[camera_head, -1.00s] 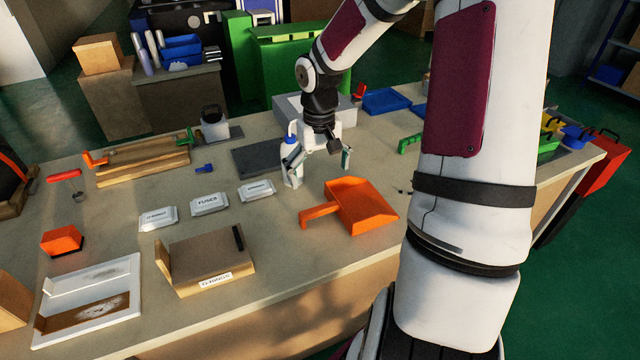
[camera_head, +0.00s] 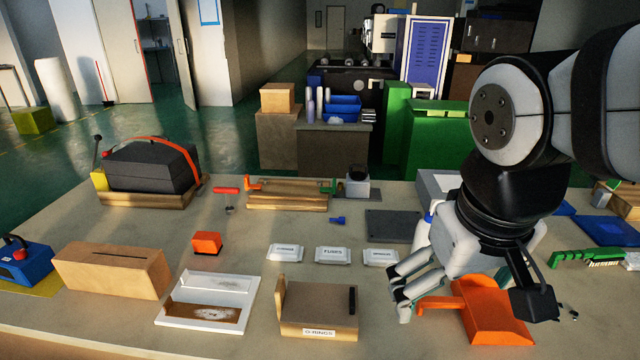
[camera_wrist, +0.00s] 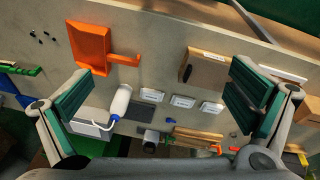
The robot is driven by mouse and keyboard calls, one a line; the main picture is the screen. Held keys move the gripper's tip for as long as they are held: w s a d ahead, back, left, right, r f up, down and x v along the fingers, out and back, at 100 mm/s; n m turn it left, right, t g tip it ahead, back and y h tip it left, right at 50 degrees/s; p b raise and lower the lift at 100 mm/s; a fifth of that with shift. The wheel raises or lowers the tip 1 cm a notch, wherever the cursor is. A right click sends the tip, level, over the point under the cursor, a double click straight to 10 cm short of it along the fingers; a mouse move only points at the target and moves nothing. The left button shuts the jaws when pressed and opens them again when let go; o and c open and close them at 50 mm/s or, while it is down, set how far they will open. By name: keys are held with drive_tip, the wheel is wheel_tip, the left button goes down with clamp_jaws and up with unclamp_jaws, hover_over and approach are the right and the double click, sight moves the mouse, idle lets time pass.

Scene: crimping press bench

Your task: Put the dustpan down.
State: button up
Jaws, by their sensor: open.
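The orange dustpan (camera_head: 493,314) lies on the bench near its front edge, with its handle pointing left. In the head view my gripper (camera_head: 462,300) hangs in front of it and hides part of it. In the wrist view the whole dustpan (camera_wrist: 92,50) shows on the bench top, apart from the fingers, with its handle toward the picture's middle. My gripper (camera_wrist: 160,102) is open there, its two green-padded fingers wide apart with nothing held between them.
A white bottle (camera_wrist: 121,101) stands near the dustpan. White labelled packs (camera_head: 333,255), an O-rings box (camera_head: 318,312) and a white tray (camera_head: 207,303) lie to the left. A green brush (camera_head: 588,258) lies to the right. Bare bench shows around the packs.

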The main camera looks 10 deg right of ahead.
drive_tip(key=shift+n+t+y, duration=0.4)
drive_tip(key=shift+y, duration=0.3)
drive_tip(key=shift+s+a, duration=0.6)
drive_tip(key=shift+s, duration=0.35)
drive_tip(key=shift+s+a, duration=0.6)
drive_tip(key=shift+s, duration=0.3)
